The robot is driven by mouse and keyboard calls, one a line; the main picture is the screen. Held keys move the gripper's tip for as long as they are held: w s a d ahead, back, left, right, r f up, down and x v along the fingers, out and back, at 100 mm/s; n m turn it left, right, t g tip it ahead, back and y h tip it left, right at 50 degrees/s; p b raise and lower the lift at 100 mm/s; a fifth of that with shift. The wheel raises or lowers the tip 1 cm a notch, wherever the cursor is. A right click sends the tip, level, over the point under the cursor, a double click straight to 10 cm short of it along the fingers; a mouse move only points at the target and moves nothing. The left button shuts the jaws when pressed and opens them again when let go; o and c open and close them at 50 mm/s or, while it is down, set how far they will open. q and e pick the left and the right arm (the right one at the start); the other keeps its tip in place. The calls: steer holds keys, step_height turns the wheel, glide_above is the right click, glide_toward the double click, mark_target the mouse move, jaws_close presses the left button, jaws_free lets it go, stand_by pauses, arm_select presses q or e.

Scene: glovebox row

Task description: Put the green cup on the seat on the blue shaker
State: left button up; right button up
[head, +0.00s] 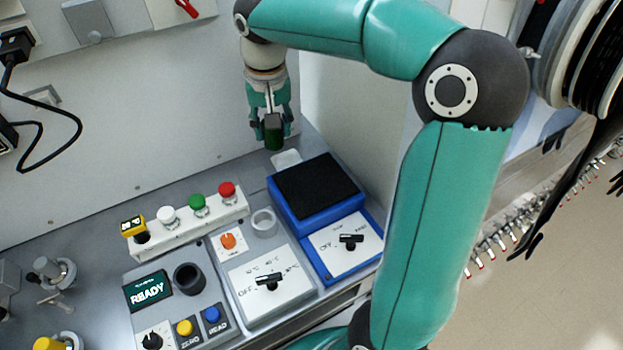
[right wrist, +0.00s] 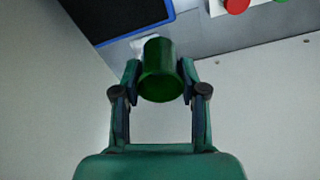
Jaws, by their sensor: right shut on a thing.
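The green cup (head: 273,132) is held between the fingertips of my right gripper (head: 272,118). In the right wrist view, the cup (right wrist: 160,72) sits between the two fingers (right wrist: 158,82), which press on its sides. The blue shaker (head: 318,222) stands on the bench, in front of and to the right of the cup in the head view. Its top is a flat black pad (head: 315,186), and I see nothing on it. The shaker's blue edge (right wrist: 150,31) and black pad (right wrist: 115,14) show at the upper left of the right wrist view. My left gripper is not in view.
A small white piece (head: 286,158) lies behind the shaker, close to the cup. A button strip (head: 185,228) with white, green and red buttons stands to the left. A pale ring (head: 264,222) and a dark ring (head: 188,279) sit on neighbouring devices. A wall rises behind.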

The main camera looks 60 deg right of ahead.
step_height(320, 180, up, 11)
steer(key=p, duration=0.1)
glide_above(314, 180)
steer(key=shift+m, duration=0.5)
steer(key=shift+s+a+f, duration=0.1)
steer(key=shift+f, duration=4.8)
steer(key=shift+s+a+f, duration=0.1)
steer(key=shift+f, duration=4.8)
steer(key=shift+b, duration=0.35)
steer(key=o, duration=0.7)
steer(key=shift+f, duration=0.15)
steer(key=o, duration=0.4)
